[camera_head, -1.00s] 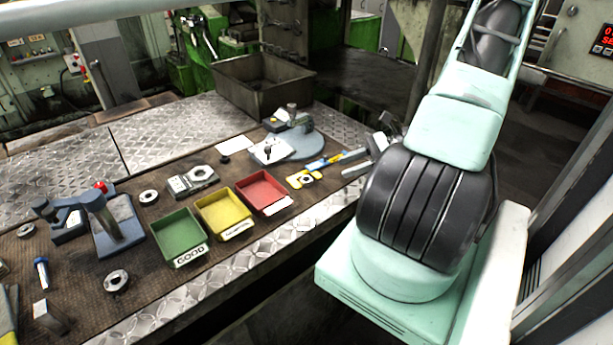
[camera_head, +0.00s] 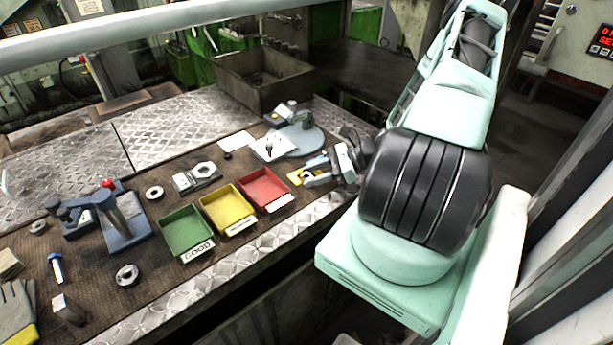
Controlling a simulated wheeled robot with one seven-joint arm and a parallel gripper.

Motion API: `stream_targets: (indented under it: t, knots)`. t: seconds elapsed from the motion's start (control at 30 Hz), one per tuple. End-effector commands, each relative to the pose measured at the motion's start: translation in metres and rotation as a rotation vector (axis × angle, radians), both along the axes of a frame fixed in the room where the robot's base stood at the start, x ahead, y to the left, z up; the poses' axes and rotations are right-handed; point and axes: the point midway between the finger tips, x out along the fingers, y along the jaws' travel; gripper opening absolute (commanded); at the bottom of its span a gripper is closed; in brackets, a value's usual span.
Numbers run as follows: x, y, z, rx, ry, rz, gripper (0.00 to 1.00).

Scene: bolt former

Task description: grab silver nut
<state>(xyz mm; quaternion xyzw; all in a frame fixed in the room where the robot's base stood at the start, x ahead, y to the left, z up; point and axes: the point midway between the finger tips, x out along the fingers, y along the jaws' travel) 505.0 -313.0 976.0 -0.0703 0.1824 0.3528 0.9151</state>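My gripper (camera_head: 328,172) is at the right end of the bench, beside a yellow item (camera_head: 293,177). Its two pale fingers look spread apart, so it appears open. The silver nut that lay by the yellow item is mostly or wholly hidden behind the near finger. I cannot tell whether the finger touches it. Other silver ring-shaped pieces lie on the mat: one near the front (camera_head: 127,275), one in the middle (camera_head: 154,193) and one at far left (camera_head: 38,227).
Green (camera_head: 187,232), yellow (camera_head: 228,209) and red (camera_head: 265,190) trays stand left of my gripper. A grey-blue round-based gauge stand (camera_head: 303,142) is just behind it. A blue fixture (camera_head: 125,222) and a glove (camera_head: 17,312) are at the left. A metal bin (camera_head: 262,75) stands at the back.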

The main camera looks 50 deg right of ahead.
Motion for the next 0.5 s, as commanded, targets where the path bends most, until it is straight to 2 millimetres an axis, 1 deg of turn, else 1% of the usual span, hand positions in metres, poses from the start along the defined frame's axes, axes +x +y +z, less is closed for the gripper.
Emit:
stream_targets:
  t: [0.07, 0.1, 0.17, 0.2, 0.27, 0.3, 0.5]
  knots:
    - [-0.0001, -0.0001, -0.0001, 0.000, 0.000, 0.000, 0.38]
    - [-0.0002, -0.0002, -0.0001, 0.000, 0.000, 0.000, 0.27]
    - [-0.0002, -0.0002, -0.0001, 0.000, 0.000, 0.000, 0.10]
    - [-0.0003, -0.0002, -0.0001, 0.000, 0.000, 0.000, 0.04]
    - [-0.0002, -0.0002, 0.0001, 0.001, -0.001, 0.000, 0.04]
    - [-0.0003, -0.0002, 0.0002, 0.001, -0.001, 0.000, 0.00]
    - [-0.0003, -0.0003, 0.0008, 0.001, -0.001, 0.000, 0.00]
